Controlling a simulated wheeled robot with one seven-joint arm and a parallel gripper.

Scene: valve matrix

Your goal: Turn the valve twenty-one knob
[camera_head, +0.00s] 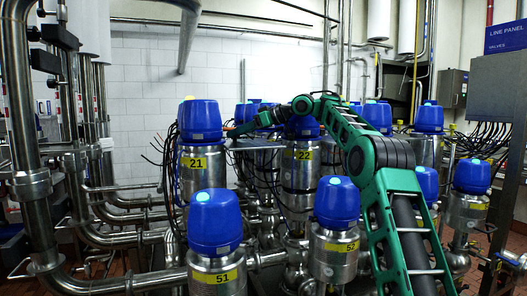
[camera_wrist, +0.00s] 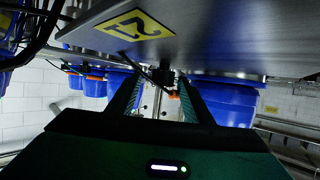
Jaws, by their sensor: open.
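Valve twenty-one is a steel cylinder with a yellow label 21 (camera_head: 193,162), left of centre in the head view. Its blue domed knob (camera_head: 200,122) sits on top, upright. My gripper (camera_head: 238,131) is to the right of this knob in the head view, partly hidden, and its gap to the knob is hard to judge. In the wrist view my gripper (camera_wrist: 158,84) has its two fingers spread, with no knob between them. That view appears upside down. A steel body with an inverted yellow label (camera_wrist: 140,24), seemingly 21, is close at the top.
Valve 22 (camera_head: 301,170) stands right of valve 21, under my arm. Valves 51 (camera_head: 214,264) and 52 (camera_head: 335,253) stand in front. Loose black cables and steel pipes (camera_head: 120,283) crowd the left. Blue caps (camera_wrist: 226,102) flank my fingers in the wrist view.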

